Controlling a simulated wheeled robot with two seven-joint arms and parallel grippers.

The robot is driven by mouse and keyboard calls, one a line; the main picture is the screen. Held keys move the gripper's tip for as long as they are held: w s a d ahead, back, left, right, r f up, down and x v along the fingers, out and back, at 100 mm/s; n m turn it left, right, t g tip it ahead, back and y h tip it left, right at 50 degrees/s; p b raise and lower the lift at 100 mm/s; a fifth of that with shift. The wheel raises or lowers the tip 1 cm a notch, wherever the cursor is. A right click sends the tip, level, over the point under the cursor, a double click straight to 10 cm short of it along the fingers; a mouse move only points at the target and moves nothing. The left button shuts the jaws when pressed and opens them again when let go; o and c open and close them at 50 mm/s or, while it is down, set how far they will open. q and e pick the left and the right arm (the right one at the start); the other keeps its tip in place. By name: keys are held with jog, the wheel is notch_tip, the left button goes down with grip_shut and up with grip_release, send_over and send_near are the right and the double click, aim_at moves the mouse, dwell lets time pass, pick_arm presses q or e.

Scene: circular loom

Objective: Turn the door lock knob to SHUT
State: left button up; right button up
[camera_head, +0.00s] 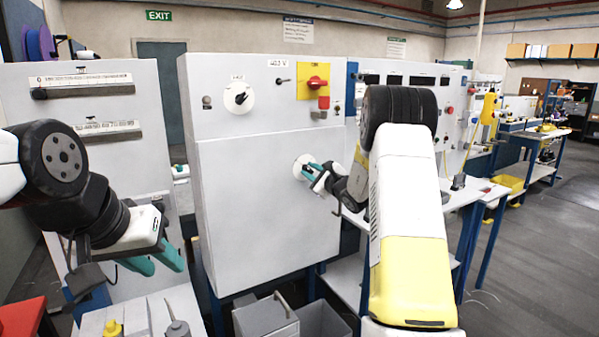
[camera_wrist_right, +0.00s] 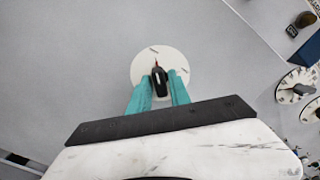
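The door lock knob is a black grip (camera_wrist_right: 159,82) with a red pointer on a white round dial (camera_wrist_right: 160,58). The dial also shows on the large grey cabinet door (camera_head: 262,225) in the head view. In the right wrist view the red pointer lies between two dark dial marks, whose lettering is too small to read. My right gripper (camera_wrist_right: 159,85) has its teal fingers on either side of the black grip; whether they press on it I cannot tell. My left gripper (camera_head: 155,262) is open and empty, low at the left, away from the cabinet.
Above the door are another white dial (camera_head: 238,97) and a red switch on a yellow plate (camera_head: 316,82). Grey bins (camera_head: 266,318) stand below the cabinet. A table (camera_head: 150,308) with small tools is at lower left. Floor at right is clear.

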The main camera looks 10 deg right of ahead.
jog(key=shift+o, duration=1)
jog(key=v, duration=0.7)
